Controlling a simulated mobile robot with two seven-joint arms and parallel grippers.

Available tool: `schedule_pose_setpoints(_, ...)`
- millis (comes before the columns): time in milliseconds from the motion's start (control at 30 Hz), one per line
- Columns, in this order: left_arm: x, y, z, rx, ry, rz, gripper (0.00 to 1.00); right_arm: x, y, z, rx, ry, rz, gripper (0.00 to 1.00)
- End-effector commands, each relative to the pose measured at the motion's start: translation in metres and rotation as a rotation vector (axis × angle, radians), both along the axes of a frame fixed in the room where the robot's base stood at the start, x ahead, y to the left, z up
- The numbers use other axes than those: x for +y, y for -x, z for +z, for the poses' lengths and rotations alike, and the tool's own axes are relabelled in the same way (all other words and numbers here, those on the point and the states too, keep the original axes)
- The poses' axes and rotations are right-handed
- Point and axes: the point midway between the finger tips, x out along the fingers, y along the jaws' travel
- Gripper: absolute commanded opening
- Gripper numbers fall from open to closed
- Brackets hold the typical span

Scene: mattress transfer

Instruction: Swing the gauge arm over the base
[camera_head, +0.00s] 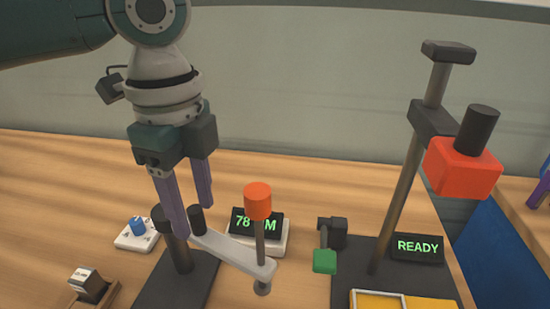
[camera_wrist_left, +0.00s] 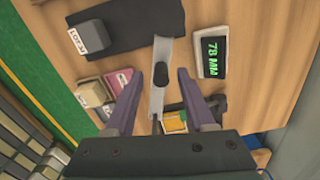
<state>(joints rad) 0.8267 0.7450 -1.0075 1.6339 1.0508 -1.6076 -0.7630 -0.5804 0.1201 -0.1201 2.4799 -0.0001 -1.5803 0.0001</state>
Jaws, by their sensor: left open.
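The gauge arm (camera_head: 228,253) is a light grey bar running from a dark post on a dark base plate (camera_head: 190,285) towards the front right. An orange-capped rod (camera_head: 259,215) stands at its far end. A short black knob (camera_head: 195,219) rises from the bar near the post. My left gripper (camera_head: 191,218) is open, with purple fingers pointing down around the knob. In the left wrist view the knob (camera_wrist_left: 161,74) lies between the spread fingertips, with gaps on both sides. My right gripper is in neither view.
A display reading "78 MM" (camera_head: 257,223) stands behind the bar. Right of it is a tall stand with a red block (camera_head: 462,168), a green-ended lever (camera_head: 325,262), a "READY" display (camera_head: 418,247) and a yellow-filled tray (camera_head: 352,302). A blue-knobbed box (camera_head: 137,227) sits left.

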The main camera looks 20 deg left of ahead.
Motion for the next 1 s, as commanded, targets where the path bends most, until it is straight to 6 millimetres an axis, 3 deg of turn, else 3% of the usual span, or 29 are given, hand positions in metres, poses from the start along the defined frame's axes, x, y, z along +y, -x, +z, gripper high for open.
schedule_pose_setpoints(133, 0.0000, 0.0004, -0.0136, 0.001, -0.001, 0.000, 0.55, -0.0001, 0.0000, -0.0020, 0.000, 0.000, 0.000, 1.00)
schedule_pose_setpoints(433, -0.0002, 0.0001, -0.0157, -0.001, 0.000, 0.000, 0.55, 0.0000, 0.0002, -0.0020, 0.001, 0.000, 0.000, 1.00)
schedule_pose_setpoints(900, -0.0002, 0.0000, -0.0153, -0.001, 0.000, 0.000, 0.02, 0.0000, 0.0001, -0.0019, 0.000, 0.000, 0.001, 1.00)
schedule_pose_setpoints(1000, -0.0002, -0.0001, -0.0152, -0.001, 0.000, 0.000, 0.00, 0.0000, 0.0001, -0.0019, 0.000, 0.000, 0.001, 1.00)
